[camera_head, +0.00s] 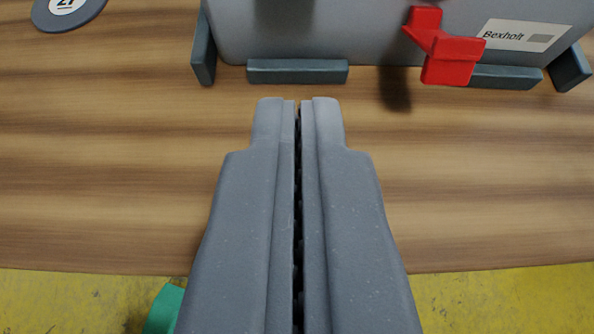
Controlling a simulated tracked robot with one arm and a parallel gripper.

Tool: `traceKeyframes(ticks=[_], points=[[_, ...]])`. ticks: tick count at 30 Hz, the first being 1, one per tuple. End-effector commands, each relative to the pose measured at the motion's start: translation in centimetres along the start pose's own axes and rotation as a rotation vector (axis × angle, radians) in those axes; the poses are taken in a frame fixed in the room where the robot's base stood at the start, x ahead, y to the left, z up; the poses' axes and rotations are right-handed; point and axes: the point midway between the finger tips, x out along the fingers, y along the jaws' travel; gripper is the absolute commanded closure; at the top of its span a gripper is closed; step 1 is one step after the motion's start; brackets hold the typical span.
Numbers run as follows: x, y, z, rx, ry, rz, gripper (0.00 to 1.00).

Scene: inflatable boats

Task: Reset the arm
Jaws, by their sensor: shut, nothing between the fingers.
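My gripper (298,104) points forward over the wooden surface in the head camera view. Its two grey fingers lie side by side with only a thin dark gap, and nothing is held between them. The fingertips end a little short of the dark holder strip ahead and appear apart from it. The rest of my arm is not in view.
A grey box (340,40) labelled Bexholt stands ahead, framed by dark corner strips (297,71). A red handle (450,52) sticks out from its front. A round numbered disc (68,14) lies top left. The wooden surface (110,170) is clear; yellow floor (80,296) shows below.

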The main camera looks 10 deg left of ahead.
Motion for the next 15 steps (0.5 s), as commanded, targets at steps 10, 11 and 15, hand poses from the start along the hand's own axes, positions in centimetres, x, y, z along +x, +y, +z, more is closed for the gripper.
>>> traceKeyframes(ticks=[10,11,15], points=[[-1.2,2.0,-2.4,0.031,-0.049,0.056,1.00],[-1.6,2.4,-3.2,0.037,-0.061,0.072,1.00],[-3.8,4.3,-8.8,0.074,-0.078,0.159,1.00]])
